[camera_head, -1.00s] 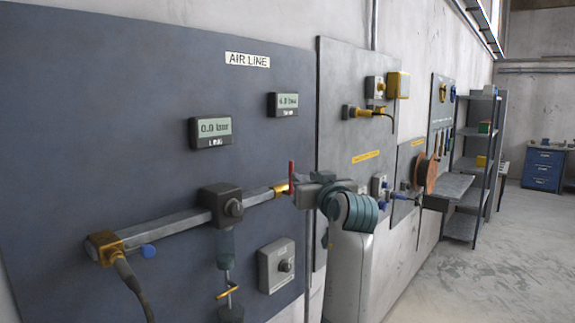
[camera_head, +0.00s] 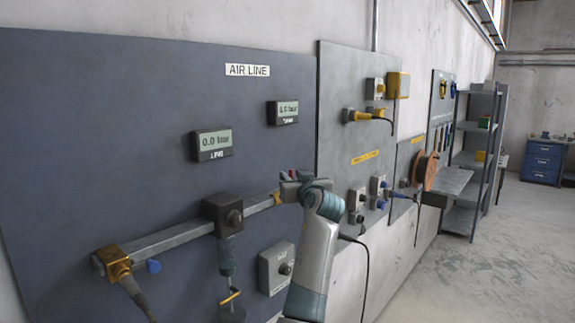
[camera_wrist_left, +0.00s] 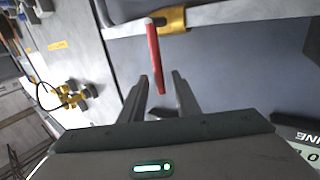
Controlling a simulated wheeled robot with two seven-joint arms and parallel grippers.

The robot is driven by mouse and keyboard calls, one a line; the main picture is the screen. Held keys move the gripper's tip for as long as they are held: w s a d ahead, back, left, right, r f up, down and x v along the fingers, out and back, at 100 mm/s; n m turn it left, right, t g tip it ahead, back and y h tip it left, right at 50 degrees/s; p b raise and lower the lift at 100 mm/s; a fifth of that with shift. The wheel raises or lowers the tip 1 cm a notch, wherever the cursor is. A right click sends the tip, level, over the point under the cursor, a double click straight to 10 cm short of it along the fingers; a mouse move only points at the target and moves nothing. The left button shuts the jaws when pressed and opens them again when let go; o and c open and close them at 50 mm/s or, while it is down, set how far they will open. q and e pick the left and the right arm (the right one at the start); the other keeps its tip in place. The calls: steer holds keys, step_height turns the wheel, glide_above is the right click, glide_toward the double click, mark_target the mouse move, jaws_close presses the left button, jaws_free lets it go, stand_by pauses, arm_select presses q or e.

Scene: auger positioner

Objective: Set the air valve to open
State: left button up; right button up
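The air valve is a brass body (camera_wrist_left: 173,19) on a grey pipe, with a long red lever (camera_wrist_left: 153,58) standing out from it in the left wrist view. In the head view only a bit of red lever (camera_head: 287,175) shows above my left gripper (camera_head: 290,189), which hides much of the valve. In the left wrist view my left gripper (camera_wrist_left: 160,82) is open. The lever's free end lies between its two fingers, with gaps on both sides; contact is not visible. My right gripper is not in view.
A LINE display (camera_head: 212,144) reads 0.0 bar; a second display (camera_head: 283,112) hangs up right. A black regulator (camera_head: 223,214) sits on the pipe left of the valve, with a grey box (camera_head: 276,268) below. Shelves (camera_head: 478,160) stand farther right.

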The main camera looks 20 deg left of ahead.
arm_select(q)
steer(key=p+x, duration=0.1)
steer(key=x, duration=0.2)
steer(key=shift+w+a+r+p, duration=0.15)
steer(key=shift+w+a+p, duration=0.05)
steer(key=shift+w+p, duration=0.1)
steer(key=shift+p+x, duration=0.3)
steer(key=shift+x, duration=0.5)
jaws_close()
